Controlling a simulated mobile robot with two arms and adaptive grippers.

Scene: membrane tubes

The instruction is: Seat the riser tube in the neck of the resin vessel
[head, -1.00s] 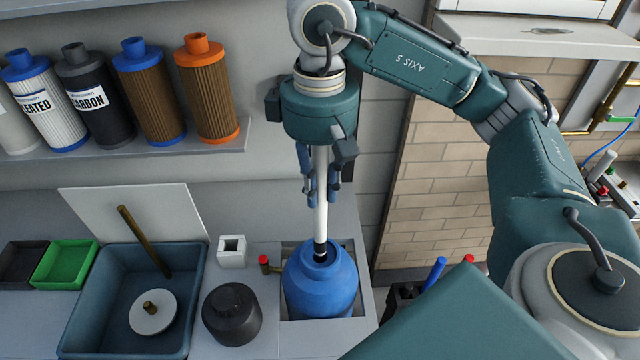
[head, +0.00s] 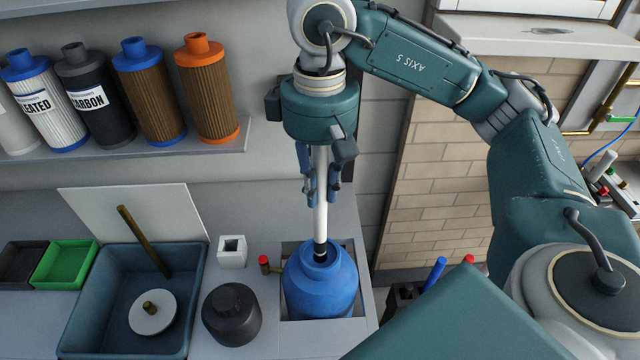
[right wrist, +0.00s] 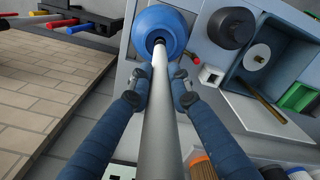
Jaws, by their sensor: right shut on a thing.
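The riser tube (head: 321,200) is a long white tube with a dark lower end, held upright. My right gripper (head: 322,200) is shut on it, with blue fingers on both sides. The resin vessel (head: 320,290) is a blue, round-shouldered tank in a recess of the counter. The tube's dark end is at the vessel's neck opening; I cannot tell how deep it goes. In the right wrist view the tube (right wrist: 162,120) runs between the fingers (right wrist: 156,85) to the vessel's neck (right wrist: 160,38). My left gripper is not in view.
A blue-grey basin (head: 185,318) holds a rod and a white disc. A black round pot (head: 232,314), a white block (head: 232,251) and a red-capped fitting (head: 264,262) stand near the vessel. Filter cartridges (head: 210,90) line the shelf (head: 190,147). A brick wall is right.

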